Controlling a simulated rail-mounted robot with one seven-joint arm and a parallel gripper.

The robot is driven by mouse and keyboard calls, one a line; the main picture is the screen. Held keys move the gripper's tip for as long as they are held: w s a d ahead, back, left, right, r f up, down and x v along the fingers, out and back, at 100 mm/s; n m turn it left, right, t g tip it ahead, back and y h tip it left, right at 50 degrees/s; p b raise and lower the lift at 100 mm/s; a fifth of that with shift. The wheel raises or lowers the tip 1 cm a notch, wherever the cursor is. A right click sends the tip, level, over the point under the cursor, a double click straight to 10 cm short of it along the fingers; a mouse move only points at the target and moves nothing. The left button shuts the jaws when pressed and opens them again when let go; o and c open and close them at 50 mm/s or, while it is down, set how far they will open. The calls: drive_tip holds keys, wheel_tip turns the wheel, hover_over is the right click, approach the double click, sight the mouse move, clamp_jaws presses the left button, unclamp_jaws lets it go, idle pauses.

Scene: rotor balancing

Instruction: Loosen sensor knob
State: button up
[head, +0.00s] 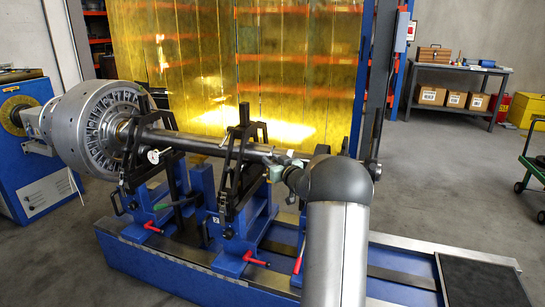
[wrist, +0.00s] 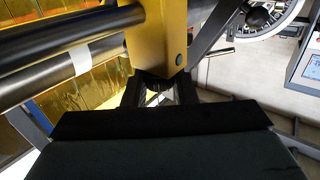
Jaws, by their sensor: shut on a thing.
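In the wrist view my gripper (wrist: 159,92) has its two dark fingers around a small dark knob (wrist: 157,80) at the lower end of a yellow bracket (wrist: 155,35). The knob is mostly hidden by the fingers and the bracket. The bracket sits beside a long dark shaft (wrist: 45,85) and a black bar (wrist: 60,38). In the head view my arm reaches the right part of the shaft (head: 215,146). My fingers and the knob cannot be made out there behind my own arm.
A bladed rotor (head: 98,130) is at the shaft's left end. Black support frames (head: 240,165) on blue pedestals carry the shaft, with red-handled levers (head: 255,259) low down. A blue machine bed (head: 150,268) runs below. Yellow curtains (head: 240,60) hang behind.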

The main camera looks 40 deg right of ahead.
idle(0.3)
drive_tip(key=o, duration=1)
drive_tip(key=shift+c, duration=0.2)
drive_tip(key=r, duration=0.1)
drive_tip(key=r+p, duration=0.1)
drive_tip(key=r, duration=0.2)
drive_tip(key=shift+s+a+r+p, duration=0.2)
drive_tip(key=shift+s+r+p, duration=0.1)
drive_tip(key=shift+p, duration=0.1)
drive_tip(key=s+a+r+p, duration=0.3)
drive_tip(key=s+a+r, duration=0.4)
drive_tip(key=s, duration=0.4)
drive_tip(key=shift+s+r, duration=0.15)
drive_tip(key=shift+r, duration=0.55)
